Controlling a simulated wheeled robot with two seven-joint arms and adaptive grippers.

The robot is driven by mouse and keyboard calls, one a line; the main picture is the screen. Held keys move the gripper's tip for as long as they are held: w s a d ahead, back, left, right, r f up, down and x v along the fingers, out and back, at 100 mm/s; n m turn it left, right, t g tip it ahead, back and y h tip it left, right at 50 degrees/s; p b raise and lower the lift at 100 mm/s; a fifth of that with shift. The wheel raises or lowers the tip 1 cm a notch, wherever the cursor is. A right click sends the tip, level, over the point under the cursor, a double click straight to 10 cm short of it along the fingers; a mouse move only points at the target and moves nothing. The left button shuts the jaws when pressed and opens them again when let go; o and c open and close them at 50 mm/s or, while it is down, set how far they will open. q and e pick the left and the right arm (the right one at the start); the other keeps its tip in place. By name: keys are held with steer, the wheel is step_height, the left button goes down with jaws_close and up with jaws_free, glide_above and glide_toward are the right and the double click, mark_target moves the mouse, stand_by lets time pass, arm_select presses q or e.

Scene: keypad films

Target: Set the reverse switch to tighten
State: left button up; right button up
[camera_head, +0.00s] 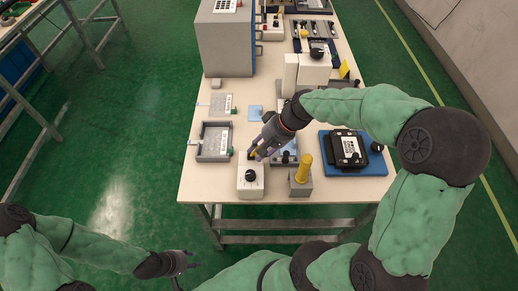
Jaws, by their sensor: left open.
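A white box with a black knob (250,181) stands near the table's front edge. I cannot read any marking on it, nor tell whether it is the reverse switch. To its right is a grey block with an upright yellow handle (303,168). My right gripper (257,154) is just behind the white box, pointing down and left. Its fingers are small and partly merge with dark items, so their opening is unclear. It partly covers a blue-grey fixture (284,159). My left gripper (187,263) is open and empty, low beside the table's front left leg.
A grey tray (214,141) lies on the left of the table (220,188), and a blue base with a black device (346,150) on the right. A large grey cabinet (225,42) stands at the back left. Bare tabletop shows around the tray.

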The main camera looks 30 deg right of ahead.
steer(key=shift+r, duration=0.1)
steer(key=v, duration=1.2)
steer(key=shift+s+a, duration=0.1)
steer(key=shift+a, duration=0.05)
stand_by(0.5)
